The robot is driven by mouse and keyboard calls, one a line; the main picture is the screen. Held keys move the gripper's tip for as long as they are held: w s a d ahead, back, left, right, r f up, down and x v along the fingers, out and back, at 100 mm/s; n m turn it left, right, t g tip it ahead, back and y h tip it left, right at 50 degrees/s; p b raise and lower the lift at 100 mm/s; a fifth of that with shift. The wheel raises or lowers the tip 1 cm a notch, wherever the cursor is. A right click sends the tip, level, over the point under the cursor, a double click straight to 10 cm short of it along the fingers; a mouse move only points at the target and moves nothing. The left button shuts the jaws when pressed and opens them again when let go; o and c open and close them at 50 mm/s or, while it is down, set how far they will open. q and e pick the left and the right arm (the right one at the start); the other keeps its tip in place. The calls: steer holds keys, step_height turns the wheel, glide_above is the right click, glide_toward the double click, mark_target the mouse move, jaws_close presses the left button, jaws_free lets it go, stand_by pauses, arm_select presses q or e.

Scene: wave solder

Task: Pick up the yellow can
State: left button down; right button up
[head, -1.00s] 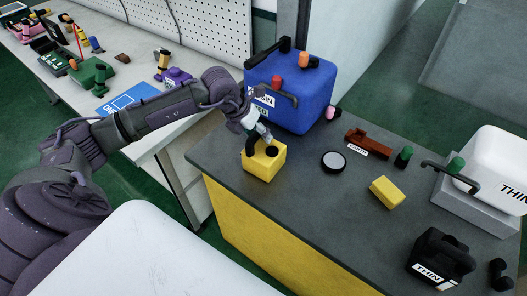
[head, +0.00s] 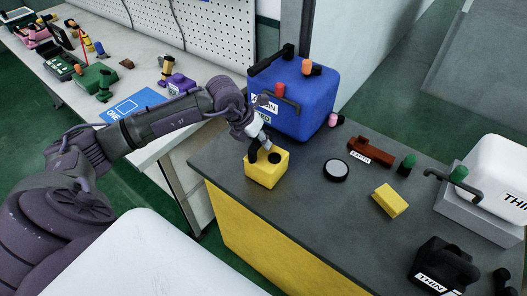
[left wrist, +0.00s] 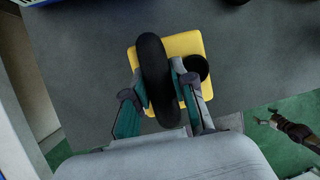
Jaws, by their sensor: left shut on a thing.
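The yellow can (head: 265,173) is a small box-shaped can with a black round cap and a black handle on top. It stands near the left corner of the dark bench top. My left gripper (head: 260,150) is over it, coming in from the upper left. In the left wrist view, the gripper (left wrist: 158,95) is shut on the black handle (left wrist: 154,70), one finger on each side. The yellow top of the can (left wrist: 185,45) shows around the handle, with the cap to the right. The can appears to rest on the bench.
A large blue can (head: 300,100) stands just behind the yellow can. A white container (head: 495,175) stands at the far right.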

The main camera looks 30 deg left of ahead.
arm_select(q)
steer(key=shift+r, duration=0.2)
step_height(320, 180, up, 4)
steer(key=shift+b, duration=0.75)
steer(key=s+d+r+b, duration=0.2)
steer(key=d+r, duration=0.4)
steer(key=d, duration=0.5)
steer(key=shift+s+d+r, duration=0.15)
steer(key=shift+s+r, duration=0.25)
steer(key=shift+s, duration=0.25)
